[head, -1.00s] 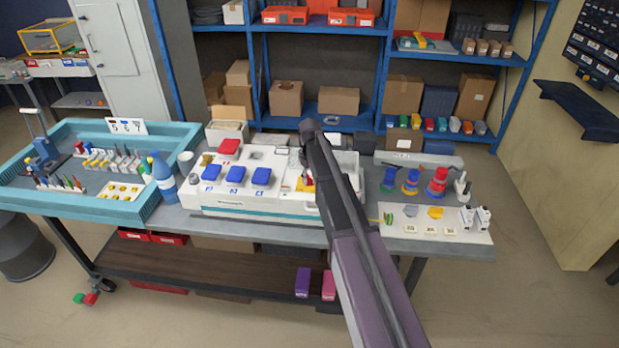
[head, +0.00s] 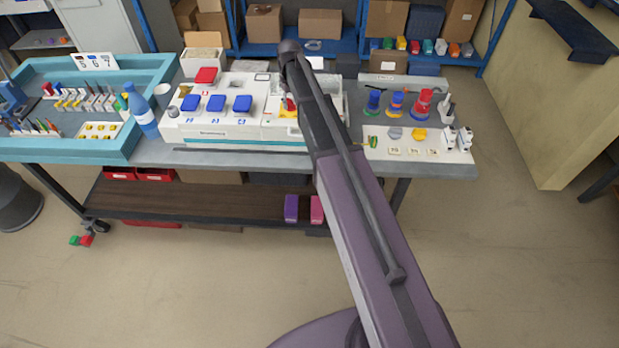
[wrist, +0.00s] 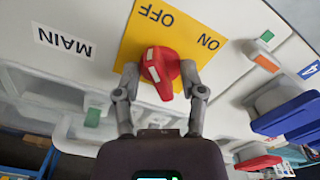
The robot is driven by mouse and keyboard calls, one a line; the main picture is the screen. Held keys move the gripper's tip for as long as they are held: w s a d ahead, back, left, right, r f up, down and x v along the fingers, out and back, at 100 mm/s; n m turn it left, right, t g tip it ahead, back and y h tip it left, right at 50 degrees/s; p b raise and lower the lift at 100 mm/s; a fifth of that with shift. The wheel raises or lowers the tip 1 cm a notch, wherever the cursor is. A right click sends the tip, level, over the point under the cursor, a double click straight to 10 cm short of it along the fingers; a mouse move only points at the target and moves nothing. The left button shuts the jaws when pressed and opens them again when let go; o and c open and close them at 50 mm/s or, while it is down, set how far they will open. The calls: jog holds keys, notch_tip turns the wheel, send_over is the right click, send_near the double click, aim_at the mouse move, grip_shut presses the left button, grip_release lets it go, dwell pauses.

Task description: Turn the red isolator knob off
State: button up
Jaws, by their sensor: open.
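The red isolator knob (wrist: 163,72) sits on a yellow plate (wrist: 184,36) marked OFF and ON, upside down in the wrist view. Pale marks show on the knob's left part. My gripper (wrist: 159,67) is open, with one finger on each side of the knob. The fingertips are close to its sides; I cannot tell whether they touch. In the head view a small part of the red knob (head: 290,104) shows beside my arm on the white socket box (head: 240,133), and my arm hides the rest.
A MAIN label (wrist: 62,42) and a clear cover lie left of the plate in the wrist view. Blue socket lids (head: 216,103) and a red lid (head: 206,76) are on the box.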

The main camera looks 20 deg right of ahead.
aim_at(290, 102)
jog(key=m, duration=0.4)
jog(key=shift+a, duration=0.15)
jog(key=m, duration=0.3)
jog(key=shift+m, duration=0.4)
jog(key=m, duration=0.7)
jog(key=shift+w+a, duration=0.15)
jog(key=shift+a, duration=0.05)
notch_tip(290, 102, up, 14)
jog(key=p, duration=1.4)
jog(key=s+f+n+b, duration=0.6)
jog(key=s+f+b, duration=0.3)
jog(key=s, duration=0.6)
jog(key=s+a+f+n+b, duration=0.1)
jog(key=s+f+n+b, duration=0.5)
jog(key=s, duration=0.9)
jog(key=shift+f+n+b, duration=0.3)
jog(key=shift+f+b, duration=1.15)
jog(key=shift+s+a, duration=0.1)
jog(key=shift+s, duration=0.2)
